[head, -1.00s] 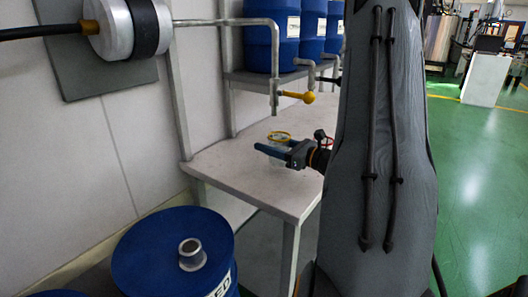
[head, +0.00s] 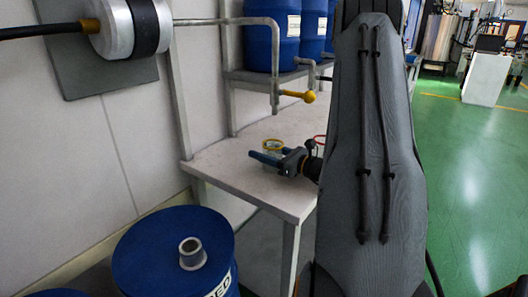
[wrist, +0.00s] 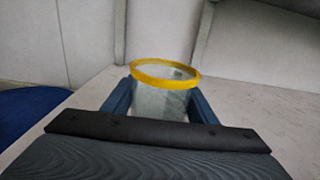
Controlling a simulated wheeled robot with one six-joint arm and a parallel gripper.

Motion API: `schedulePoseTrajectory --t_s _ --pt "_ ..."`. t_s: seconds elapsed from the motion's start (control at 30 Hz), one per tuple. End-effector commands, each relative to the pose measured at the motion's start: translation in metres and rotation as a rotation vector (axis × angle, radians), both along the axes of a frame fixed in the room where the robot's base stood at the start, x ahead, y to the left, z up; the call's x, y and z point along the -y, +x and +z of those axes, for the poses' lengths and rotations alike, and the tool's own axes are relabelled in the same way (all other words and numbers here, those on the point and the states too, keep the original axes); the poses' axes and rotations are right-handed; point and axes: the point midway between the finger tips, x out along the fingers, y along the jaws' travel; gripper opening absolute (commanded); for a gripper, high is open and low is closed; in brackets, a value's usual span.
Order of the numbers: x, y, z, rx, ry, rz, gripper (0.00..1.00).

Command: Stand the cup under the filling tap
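The clear cup with a yellow rim (wrist: 165,98) is between the two blue fingers of my gripper (wrist: 160,108), which appear closed against its sides. In the head view the cup (head: 272,145) shows just beyond the fingers, below the spout of the filling tap (head: 275,100) in the picture. The tap is a grey bent pipe with a yellow knob. The cup looks upright. Whether its base touches the table, and whether it is exactly under the spout in depth, I cannot tell.
The pale table (head: 215,165) has clear room left of the cup. A red-rimmed item (head: 319,138) is partly hidden behind my arm. Blue drums (head: 262,38) stand on a shelf behind. A blue barrel (head: 150,250) stands in front of the table.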

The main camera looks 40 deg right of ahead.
Motion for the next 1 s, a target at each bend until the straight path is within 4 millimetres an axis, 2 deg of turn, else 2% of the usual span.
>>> schedulePoseTrajectory --t_s 0.03,0.1,0.5,0.67,1.0 --pt "0.000 0.000 0.000 -0.001 0.000 0.000 0.60" --pt "0.000 0.000 0.000 -0.001 0.000 0.000 0.71" --pt "0.001 -0.002 0.004 0.000 0.000 -0.001 0.71" --pt "0.010 -0.026 0.004 0.000 0.000 -0.004 0.71" --pt "0.033 -0.090 0.004 0.000 0.000 -0.004 0.71"
